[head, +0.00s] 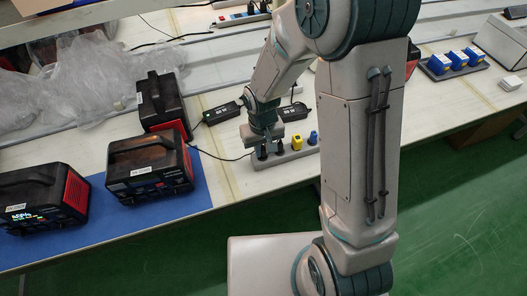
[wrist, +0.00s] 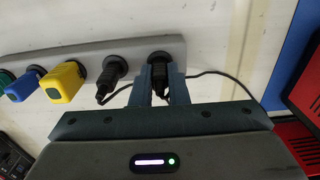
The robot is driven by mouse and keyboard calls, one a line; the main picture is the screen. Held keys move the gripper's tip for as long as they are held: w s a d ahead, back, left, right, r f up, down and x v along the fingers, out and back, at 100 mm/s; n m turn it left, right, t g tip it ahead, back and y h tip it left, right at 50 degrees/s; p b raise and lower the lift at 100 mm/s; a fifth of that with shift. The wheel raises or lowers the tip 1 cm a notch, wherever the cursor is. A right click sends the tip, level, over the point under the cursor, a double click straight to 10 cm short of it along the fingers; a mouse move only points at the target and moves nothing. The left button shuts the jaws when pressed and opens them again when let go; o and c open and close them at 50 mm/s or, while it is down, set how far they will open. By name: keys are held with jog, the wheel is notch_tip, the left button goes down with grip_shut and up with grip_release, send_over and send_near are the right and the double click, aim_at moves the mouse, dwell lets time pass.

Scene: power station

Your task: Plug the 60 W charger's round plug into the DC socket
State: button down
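My gripper (head: 262,150) is low over the left end of a grey plug rack (head: 284,158). In the wrist view its two fingers (wrist: 162,88) stand close on both sides of a black plug (wrist: 158,68) and look shut on it. That plug is still seated upright in the rack's end hole, and its thin cable runs off to the right. A second black plug (wrist: 113,72) sits in the neighbouring hole, apart from the fingers. Two black chargers, one left (head: 220,113) and one right (head: 293,112) of my arm, lie behind; their labels are unreadable. I cannot make out the DC socket.
A yellow plug (head: 297,142) and a blue plug (head: 313,137) stand farther along the rack. Black-and-red power stations, front (head: 148,170), rear (head: 163,103) and left (head: 40,200), stand on the left, around a blue mat (head: 198,192). Crumpled clear plastic (head: 95,75) lies behind them.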

aim_at(263, 148)
jog(key=shift+r+p, duration=2.1)
jog(key=shift+r, duration=0.95)
jog(key=shift+d, duration=0.1)
